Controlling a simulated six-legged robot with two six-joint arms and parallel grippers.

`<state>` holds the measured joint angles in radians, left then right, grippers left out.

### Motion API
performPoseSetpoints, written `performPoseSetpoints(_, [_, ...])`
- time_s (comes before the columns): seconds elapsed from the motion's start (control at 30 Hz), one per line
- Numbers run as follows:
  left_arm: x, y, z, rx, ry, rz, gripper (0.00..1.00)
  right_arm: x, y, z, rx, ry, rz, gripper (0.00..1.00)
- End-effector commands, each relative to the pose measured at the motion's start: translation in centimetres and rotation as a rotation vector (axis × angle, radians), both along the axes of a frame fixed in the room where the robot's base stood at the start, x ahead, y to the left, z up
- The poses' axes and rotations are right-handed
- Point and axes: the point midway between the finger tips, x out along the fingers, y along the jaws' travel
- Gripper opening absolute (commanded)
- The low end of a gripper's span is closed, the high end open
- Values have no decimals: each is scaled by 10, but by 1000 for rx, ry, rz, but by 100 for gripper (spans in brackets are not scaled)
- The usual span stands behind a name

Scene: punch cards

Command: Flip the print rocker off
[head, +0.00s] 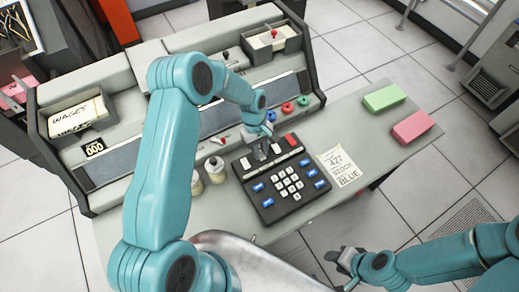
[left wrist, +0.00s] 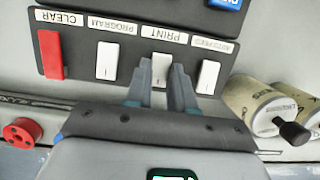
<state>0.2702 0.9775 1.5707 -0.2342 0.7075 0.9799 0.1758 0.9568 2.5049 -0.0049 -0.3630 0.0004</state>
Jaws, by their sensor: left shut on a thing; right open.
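The print rocker (left wrist: 160,70) is a small white switch below the upside-down PRINT label on a dark panel (left wrist: 82,72) in the left wrist view. My left gripper (left wrist: 162,78) is shut on it, one finger on each side. The white program rocker (left wrist: 107,60) and autofeed rocker (left wrist: 208,77) stand on either side, clear of the fingers. The red clear rocker (left wrist: 50,54) is at the far left. In the head view my left gripper (head: 262,150) is over the top of the keypad unit (head: 263,205) and hides the print rocker. My right gripper (head: 343,259) is open and empty in front of the desk.
Two cylindrical containers (head: 215,168) stand left of the keypad unit. A note (head: 338,166) lies to its right. Green (head: 384,98) and pink (head: 411,127) card stacks lie at the desk's right end. A tray labelled WAGES (head: 75,116) is at the left. Desk surface right of the keypad is mostly clear.

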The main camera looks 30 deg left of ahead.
Motion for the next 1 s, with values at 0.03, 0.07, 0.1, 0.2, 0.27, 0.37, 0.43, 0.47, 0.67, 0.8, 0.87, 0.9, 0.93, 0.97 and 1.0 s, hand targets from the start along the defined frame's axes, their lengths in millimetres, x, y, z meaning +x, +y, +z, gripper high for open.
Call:
performPoseSetpoints(0.03, [-1, -1, -6, 45, -28, -8, 0, 0, 0, -17, 0, 0, 0, 43])
performPoseSetpoints(0.07, [-1, -3, -8, 71, -45, -8, 0, 0, 0, -25, 0, 0, 0, 43])
performPoseSetpoints(0.1, [-2, -4, -10, 104, -66, -8, 0, 0, 0, -36, 0, 0, 0, 43])
performPoseSetpoints(0.2, [-2, -5, -10, 164, -103, -6, 0, 0, 0, -59, 0, 1, 0, 43])
performPoseSetpoints(0.27, [-3, -7, -10, 191, -120, -5, 0, 0, 0, -70, 0, 1, 0, 43])
performPoseSetpoints(0.37, [-3, -8, -7, 226, -140, -4, 0, 0, 0, -85, 0, 1, 0, 43])
performPoseSetpoints(0.43, [-4, -8, -5, 245, -150, -4, 0, 0, 0, -91, 0, 1, 0, 43])
performPoseSetpoints(0.47, [-4, -8, -4, 250, -153, -4, 0, 0, 0, -93, 0, 1, 0, 43])
performPoseSetpoints(0.67, [-5, -8, 0, 264, -160, -1, 0, 0, 0, -95, 0, 0, 0, 43])
performPoseSetpoints(0.8, [-5, -8, 1, 264, -160, -1, 0, 0, 0, -94, 0, 0, 0, 43])
performPoseSetpoints(0.87, [-5, -8, 1, 264, -160, -1, 0, 0, 0, -94, 0, 0, 0, 43])
performPoseSetpoints(0.9, [-5, -8, 1, 264, -160, -1, 30, 0, 0, -94, 0, 0, 0, 43])
performPoseSetpoints(0.93, [-5, -8, 1, 263, -160, -1, 40, 0, 0, -94, 0, 0, 0, 43])
performPoseSetpoints(0.97, [-5, -8, 1, 263, -160, -1, 49, 0, 0, -94, 0, 0, 0, 43])
performPoseSetpoints(1.0, [-5, -8, 1, 263, -160, -1, 49, 0, 0, -94, 0, 0, 0, 43])
